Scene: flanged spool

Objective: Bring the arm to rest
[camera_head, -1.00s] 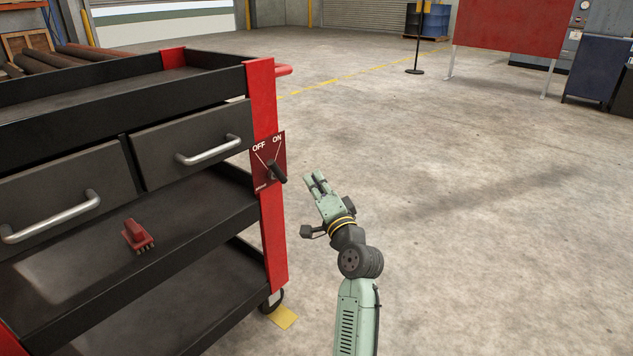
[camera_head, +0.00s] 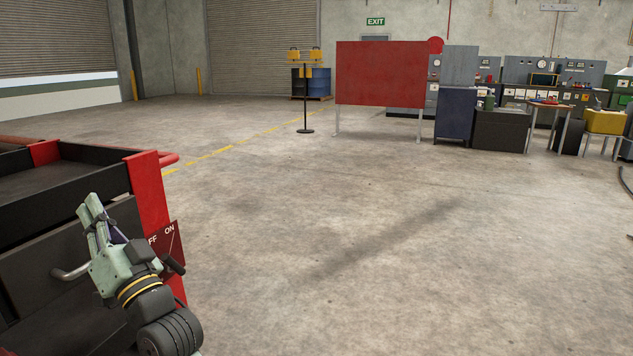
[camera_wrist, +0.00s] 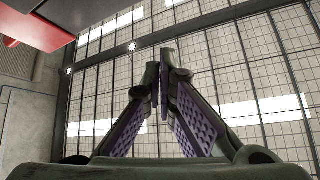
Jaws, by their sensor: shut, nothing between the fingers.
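My gripper (camera_head: 91,212) is at the lower left of the head view, in front of the tool cart's upper side as seen from the camera. Its fingers point up and are shut with nothing between them. In the wrist view the gripper (camera_wrist: 161,75) shows its fingertips together against the ceiling. Behind it in the head view, the OFF/ON switch plate (camera_head: 170,240) on the cart's red post is partly covered, with its black lever leaning to the lower right.
The cart (camera_head: 70,180) with a red corner post and drawer handle (camera_head: 70,273) fills the lower left. Open concrete floor lies to the right. A red panel (camera_head: 380,73), a stand (camera_head: 305,100) and workbenches (camera_head: 545,115) are far back.

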